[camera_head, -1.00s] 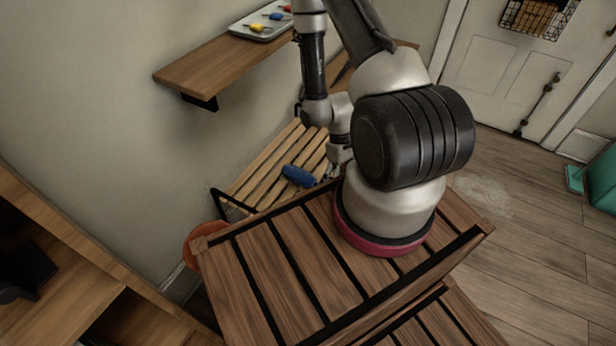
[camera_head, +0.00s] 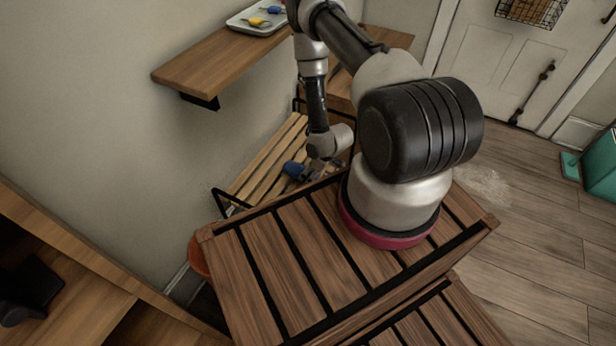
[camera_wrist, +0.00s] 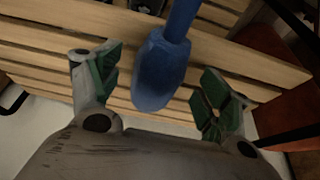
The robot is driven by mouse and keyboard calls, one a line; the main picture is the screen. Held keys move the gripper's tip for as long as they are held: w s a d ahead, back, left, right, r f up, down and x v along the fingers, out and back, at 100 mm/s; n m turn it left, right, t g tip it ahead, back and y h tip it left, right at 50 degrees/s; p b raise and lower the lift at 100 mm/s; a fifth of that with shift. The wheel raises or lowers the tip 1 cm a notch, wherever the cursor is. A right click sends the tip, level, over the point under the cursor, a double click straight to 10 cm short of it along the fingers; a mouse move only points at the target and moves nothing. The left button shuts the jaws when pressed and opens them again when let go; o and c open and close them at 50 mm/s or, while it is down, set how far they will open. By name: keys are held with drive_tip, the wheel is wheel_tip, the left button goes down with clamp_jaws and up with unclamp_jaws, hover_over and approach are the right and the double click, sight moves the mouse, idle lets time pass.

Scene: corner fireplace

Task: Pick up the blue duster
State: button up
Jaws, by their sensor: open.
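The blue duster (camera_head: 293,169) lies on the slatted wooden bench (camera_head: 262,172) against the wall, partly hidden by my gripper in the head view. In the wrist view the duster (camera_wrist: 160,72) shows a thick rounded blue end between my fingers and a thinner handle running up out of the picture. My gripper (camera_wrist: 157,88) is open, with green-padded fingers on either side of the duster. A gap shows between the duster and each finger. My gripper (camera_head: 312,173) also shows low over the bench in the head view.
A wooden shelf (camera_head: 215,62) with a white tray (camera_head: 262,18) of small coloured things is on the wall above. A black metal armrest (camera_head: 226,199) edges the bench. An orange round thing (camera_head: 197,255) stands below it. Open floor (camera_head: 530,230) lies at right.

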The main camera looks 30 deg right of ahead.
drive_tip(key=x, duration=0.3)
drive_tip(key=shift+w+a+f, duration=0.15)
drive_tip(key=shift+f, duration=0.1)
drive_tip(key=shift+c, duration=0.2)
drive_tip(key=c, duration=1.2)
drive_tip(key=shift+r, duration=0.1)
